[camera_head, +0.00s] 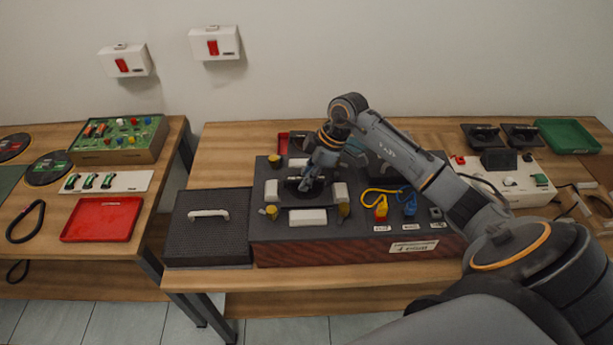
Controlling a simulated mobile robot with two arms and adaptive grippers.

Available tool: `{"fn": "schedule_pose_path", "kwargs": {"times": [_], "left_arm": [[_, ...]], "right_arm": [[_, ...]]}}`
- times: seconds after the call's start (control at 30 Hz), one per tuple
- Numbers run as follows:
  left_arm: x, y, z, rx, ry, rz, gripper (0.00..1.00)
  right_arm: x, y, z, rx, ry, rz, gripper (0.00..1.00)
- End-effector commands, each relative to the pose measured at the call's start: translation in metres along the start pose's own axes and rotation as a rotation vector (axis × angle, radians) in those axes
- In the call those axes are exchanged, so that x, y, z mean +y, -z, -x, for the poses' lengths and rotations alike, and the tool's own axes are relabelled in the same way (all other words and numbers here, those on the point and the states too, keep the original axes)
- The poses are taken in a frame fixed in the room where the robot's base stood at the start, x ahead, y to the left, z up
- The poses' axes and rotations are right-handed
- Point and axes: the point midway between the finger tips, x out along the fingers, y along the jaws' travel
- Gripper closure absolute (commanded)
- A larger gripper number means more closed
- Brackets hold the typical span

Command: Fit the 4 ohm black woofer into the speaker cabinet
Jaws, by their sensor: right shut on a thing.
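The speaker cabinet (355,250) lies on the middle table, a dark box with a reddish-brown front and a white label. My right gripper (312,182) reaches down over the left part of its top and is shut on a black woofer (293,185). The woofer is at the cabinet's opening, among white blocks and yellow-topped clamps. My gripper hides part of it, so I cannot tell whether it is fully seated. A yellow lead (381,206) with a red connector and a blue lead (409,204) lie on the cabinet's right part. My left gripper is not in view.
A dark grille panel (206,240) with a white handle adjoins the cabinet's left side. At right are black square-framed parts (481,135), a white panel (526,190) and a green tray (567,136). A red tray (102,218) sits on the separate left table.

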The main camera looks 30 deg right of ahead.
Motion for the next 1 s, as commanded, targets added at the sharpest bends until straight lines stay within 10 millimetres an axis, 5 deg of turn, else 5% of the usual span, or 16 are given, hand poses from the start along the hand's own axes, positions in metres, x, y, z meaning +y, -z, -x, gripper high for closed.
{"fn": "schedule_pose_path", "kwargs": {"times": [0.47, 0.5, 0.6, 1.0], "left_arm": [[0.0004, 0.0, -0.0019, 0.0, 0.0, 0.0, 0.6], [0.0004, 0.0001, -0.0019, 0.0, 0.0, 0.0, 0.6], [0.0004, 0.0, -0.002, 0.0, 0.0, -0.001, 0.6], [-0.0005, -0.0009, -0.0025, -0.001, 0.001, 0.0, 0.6]], "right_arm": [[0.0009, -0.0004, -0.0026, 0.004, -0.003, 0.001, 1.0], [0.0009, -0.0004, -0.0026, 0.004, -0.003, 0.001, 0.82], [0.0007, -0.0007, -0.0029, 0.003, -0.003, 0.001, 0.62], [0.0001, -0.0029, 0.0, -0.002, 0.0, -0.001, 0.6]]}}
